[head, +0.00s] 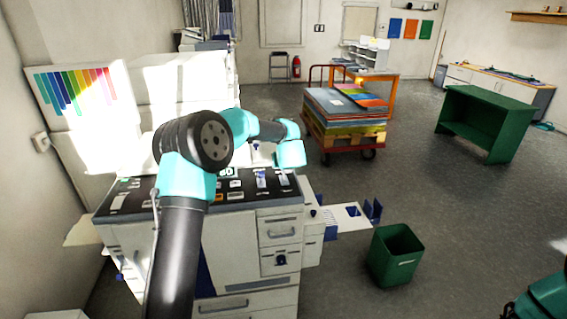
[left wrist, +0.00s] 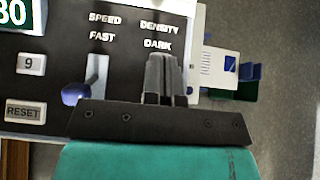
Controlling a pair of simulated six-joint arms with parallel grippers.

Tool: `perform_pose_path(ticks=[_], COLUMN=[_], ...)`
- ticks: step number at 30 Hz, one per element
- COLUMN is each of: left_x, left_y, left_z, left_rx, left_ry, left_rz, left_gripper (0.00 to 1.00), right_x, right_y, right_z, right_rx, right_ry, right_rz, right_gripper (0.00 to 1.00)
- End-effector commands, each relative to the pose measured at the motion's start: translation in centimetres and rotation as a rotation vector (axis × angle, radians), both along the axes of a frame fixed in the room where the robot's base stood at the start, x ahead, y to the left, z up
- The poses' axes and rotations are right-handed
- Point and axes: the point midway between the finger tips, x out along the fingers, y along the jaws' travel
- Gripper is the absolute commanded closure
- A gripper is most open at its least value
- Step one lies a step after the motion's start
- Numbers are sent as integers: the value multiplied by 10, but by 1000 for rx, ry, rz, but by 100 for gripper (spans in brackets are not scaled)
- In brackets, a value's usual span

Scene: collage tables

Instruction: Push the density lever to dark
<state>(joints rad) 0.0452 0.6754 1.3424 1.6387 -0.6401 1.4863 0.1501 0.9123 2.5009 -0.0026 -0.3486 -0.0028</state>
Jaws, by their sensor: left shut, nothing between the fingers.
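The control panel (left wrist: 60,60) has a column marked SPEED, FAST and another marked DENSITY, DARK (left wrist: 158,32). My left gripper (left wrist: 160,62) is shut and empty, its fingertips just below the word DARK. The fingers cover the density column there, so I cannot see the density lever or tell whether they touch it. The speed lever's blue knob (left wrist: 76,94) sits low in its slot, left of my fingers. In the head view my left arm reaches over the machine's dark panel top (head: 130,196). My right gripper is not in view.
The panel also has a RESET key (left wrist: 24,111), a 9 key (left wrist: 30,64) and a green display (left wrist: 18,13). A white side tray (head: 345,217) sticks out right of the machine. A green bin (head: 396,256) stands on the floor, and a loaded pallet cart (head: 345,112) is behind.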

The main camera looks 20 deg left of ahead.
Motion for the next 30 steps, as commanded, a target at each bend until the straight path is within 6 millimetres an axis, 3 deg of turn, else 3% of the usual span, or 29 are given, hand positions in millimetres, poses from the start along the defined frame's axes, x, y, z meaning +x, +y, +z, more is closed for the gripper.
perform_pose_path(ticks=[15,30], left_x=[0,-5], left_y=[0,-7], left_z=[16,19], left_rx=[0,0], left_ry=[0,0], left_rz=[0,-4], left_gripper=[100,100], right_x=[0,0], right_y=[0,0], right_z=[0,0], right_rx=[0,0], right_ry=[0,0], right_rz=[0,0], right_gripper=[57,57])
